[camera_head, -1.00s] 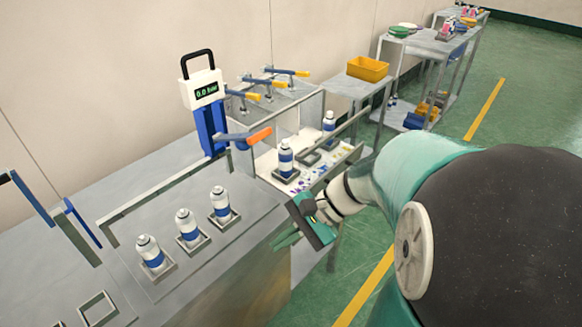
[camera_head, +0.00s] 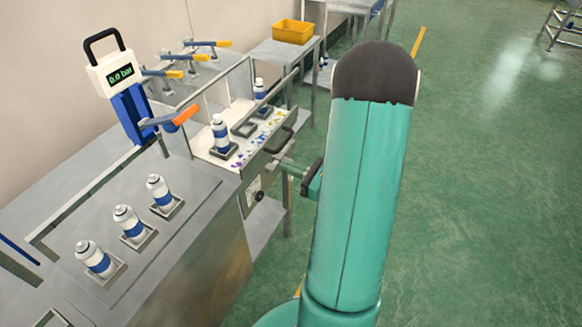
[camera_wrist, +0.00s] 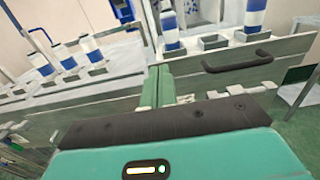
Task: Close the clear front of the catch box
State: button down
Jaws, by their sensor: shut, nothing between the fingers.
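The catch box (camera_head: 197,147) has a white floor with coloured stains. Its front panel (camera_head: 262,158) carries a black bar handle (camera_head: 281,140), and sits low along the front edge of the floor; I cannot tell its exact tilt. The handle also shows in the wrist view (camera_wrist: 238,62). My gripper (camera_head: 274,166) is shut and empty, just outside the front panel, below and left of the handle. In the wrist view my green fingertips (camera_wrist: 159,72) point at the panel, left of the handle; I cannot tell whether they touch it.
Two blue-and-white cans (camera_head: 220,135) and an empty holder (camera_head: 243,128) are in the box. Several cans (camera_head: 128,223) stand on the bench to the left, near a gauge reading 0.0 bar (camera_head: 120,74) and an orange lever (camera_head: 185,114). Open green floor lies right.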

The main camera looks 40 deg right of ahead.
aim_at(247, 152)
jog(key=x, duration=1)
jog(key=shift+w+a, duration=0.15)
jog(key=shift+w, duration=0.1)
jog(key=shift+w+a, duration=0.1)
jog(key=shift+w, duration=0.05)
jog(key=x, duration=1.8)
jog(key=shift+a, duration=0.1)
jog(key=shift+w+a+r, duration=0.15)
jog(key=shift+w+r, duration=0.05)
jog(key=shift+w+a, duration=0.1)
jog(key=shift+w, duration=0.05)
